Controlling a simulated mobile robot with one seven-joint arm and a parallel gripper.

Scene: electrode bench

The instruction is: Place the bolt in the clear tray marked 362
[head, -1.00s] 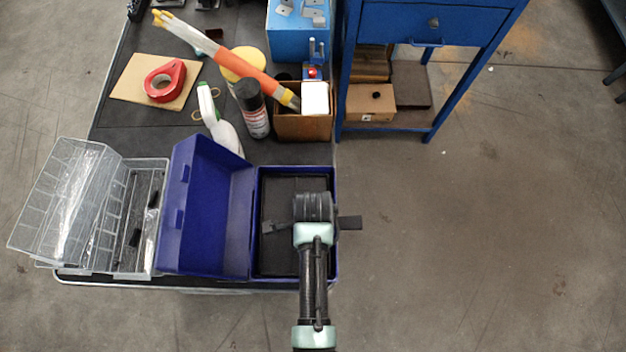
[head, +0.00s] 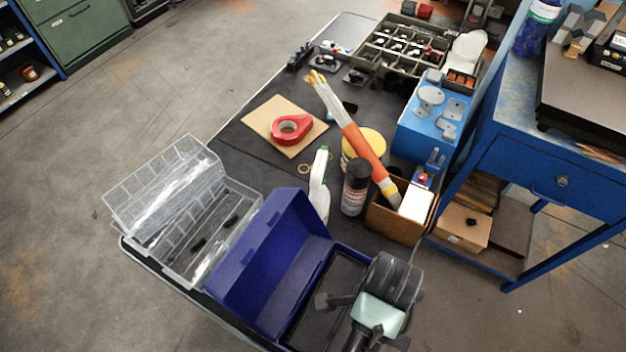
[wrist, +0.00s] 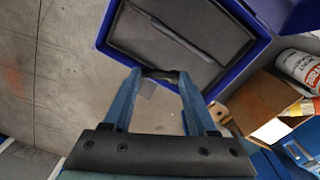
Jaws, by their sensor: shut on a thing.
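My gripper (wrist: 160,76) shows in the wrist view with its two blue fingers closed in on a small dark piece (wrist: 160,75) that spans the fingertips. It looks like the bolt, but its shape is mostly hidden. In the head view my gripper is over the right edge of the open blue toolbox, its fingertips hidden under my wrist. A clear compartment case (head: 216,203) stands open left of the toolbox, with a few dark pieces inside. No mark 362 is readable on it.
The blue toolbox (head: 262,262) has its lid raised between my gripper and the clear case; a dark tray with a bar lies inside it (wrist: 185,42). Behind stand a spray can (head: 355,187), a white bottle (head: 319,187) and a cardboard box (head: 392,218). Floor is free at the left.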

